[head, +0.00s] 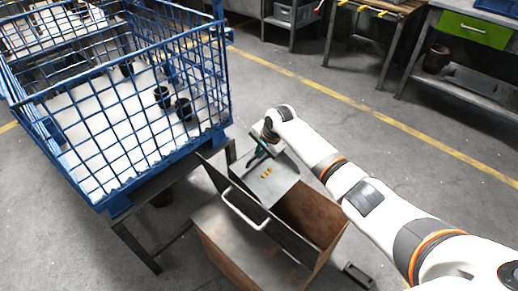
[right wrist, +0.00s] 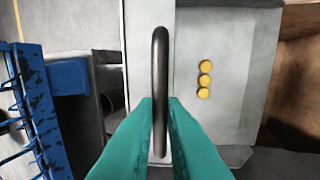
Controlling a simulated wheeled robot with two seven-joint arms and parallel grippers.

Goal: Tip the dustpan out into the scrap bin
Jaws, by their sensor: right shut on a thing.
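My right gripper (head: 262,154) is shut on the dark handle (right wrist: 160,60) of the grey dustpan (head: 278,186). In the right wrist view its teal fingers (right wrist: 160,104) pinch the handle from both sides. The dustpan (right wrist: 225,120) looks about level, with three round yellow pieces (right wrist: 205,80) lying in it. The scrap bin (head: 222,236) is a rusty metal box with a dark panel and a pale bar handle (head: 245,208). The dustpan is at the bin's far end; its height over the rim is hard to judge. My left gripper is out of view.
A blue wire cage (head: 112,205) with dark round parts stands on a dark stand left of the bin, close to the dustpan. Open grey floor (head: 330,80) with a yellow line lies behind my right arm.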

